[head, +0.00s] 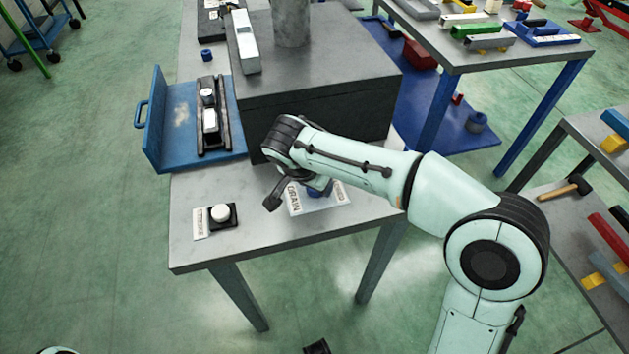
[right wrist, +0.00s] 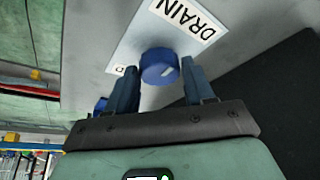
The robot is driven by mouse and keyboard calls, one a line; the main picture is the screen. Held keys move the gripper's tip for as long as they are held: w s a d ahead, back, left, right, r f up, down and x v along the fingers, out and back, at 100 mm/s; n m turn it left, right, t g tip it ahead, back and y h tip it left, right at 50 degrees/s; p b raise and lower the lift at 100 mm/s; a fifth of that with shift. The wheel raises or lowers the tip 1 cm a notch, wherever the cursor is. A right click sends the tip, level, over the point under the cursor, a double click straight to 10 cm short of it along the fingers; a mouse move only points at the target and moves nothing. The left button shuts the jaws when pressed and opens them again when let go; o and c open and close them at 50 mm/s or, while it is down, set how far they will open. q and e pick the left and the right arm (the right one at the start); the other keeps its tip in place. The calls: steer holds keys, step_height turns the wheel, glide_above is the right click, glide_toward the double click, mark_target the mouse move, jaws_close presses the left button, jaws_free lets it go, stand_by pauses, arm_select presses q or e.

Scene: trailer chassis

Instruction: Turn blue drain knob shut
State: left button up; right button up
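The blue drain knob (head: 318,189) sits on a white plate marked DRAIN (head: 297,199) near the front right of the grey table. My right wrist partly covers it in the head view. My right gripper (right wrist: 161,82) is open, with one finger on each side of the knob. Narrow gaps seem to show beside it; contact is not clear.
A white button on a black base (head: 222,214) sits at the table's front left. A large dark grey block (head: 320,85) stands behind the knob. A blue open case (head: 160,120) lies to the left. Other tables with tools stand at right.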

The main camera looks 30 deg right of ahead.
steer(key=c, duration=0.5)
steer(key=shift+c, duration=0.2)
